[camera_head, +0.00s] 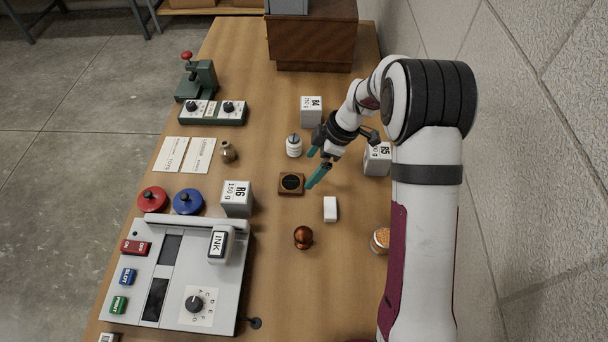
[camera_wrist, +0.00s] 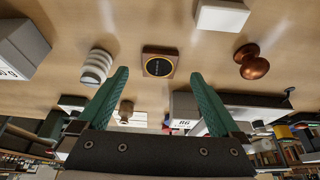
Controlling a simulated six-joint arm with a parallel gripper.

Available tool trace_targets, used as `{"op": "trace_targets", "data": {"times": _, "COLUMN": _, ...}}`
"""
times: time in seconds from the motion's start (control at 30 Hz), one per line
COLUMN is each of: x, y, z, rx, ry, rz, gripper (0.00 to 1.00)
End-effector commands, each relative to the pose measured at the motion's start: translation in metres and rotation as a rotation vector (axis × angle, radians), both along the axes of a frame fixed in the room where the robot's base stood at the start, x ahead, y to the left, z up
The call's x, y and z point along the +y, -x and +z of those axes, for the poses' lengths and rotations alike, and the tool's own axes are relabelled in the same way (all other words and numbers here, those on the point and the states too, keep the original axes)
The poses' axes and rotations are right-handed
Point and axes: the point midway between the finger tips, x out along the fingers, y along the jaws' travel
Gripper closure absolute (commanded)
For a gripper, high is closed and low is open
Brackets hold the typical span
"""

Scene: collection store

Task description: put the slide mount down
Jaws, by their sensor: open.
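The slide mount looks to be the small square brown wooden piece (camera_head: 291,184) with a dark round centre. It lies flat on the wooden table (camera_head: 270,245). In the wrist view, the mount (camera_wrist: 147,72) sits just beyond and between the fingertips, with clear gaps on both sides. My gripper (camera_head: 313,166) has green fingers spread wide and holds nothing. In the head view it is just above and right of the mount. I cannot tell its exact height over the table.
A white block (camera_head: 330,209) and a brown knobbed piece (camera_head: 303,238) stand nearby. The grey INK machine (camera_head: 170,275) fills the lower left. Bare table lies around the mount.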

Motion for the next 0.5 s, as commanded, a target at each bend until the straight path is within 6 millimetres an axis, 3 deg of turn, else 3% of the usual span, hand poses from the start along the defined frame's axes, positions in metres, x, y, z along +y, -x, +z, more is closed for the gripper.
{"op": "trace_targets", "data": {"times": 0.1, "x": -0.012, "y": -0.001, "z": 0.029, "rx": -0.002, "ry": 0.000, "rz": -0.002, "gripper": 0.00}}
{"op": "trace_targets", "data": {"times": 0.2, "x": -0.018, "y": -0.001, "z": 0.044, "rx": -0.001, "ry": -0.001, "rz": 0.000, "gripper": 0.00}}
{"op": "trace_targets", "data": {"times": 0.43, "x": -0.022, "y": 0.002, "z": 0.055, "rx": 0.006, "ry": 0.000, "rz": -0.011, "gripper": 0.00}}
{"op": "trace_targets", "data": {"times": 0.5, "x": -0.024, "y": 0.013, "z": 0.070, "rx": 0.038, "ry": 0.008, "rz": -0.094, "gripper": 0.00}}
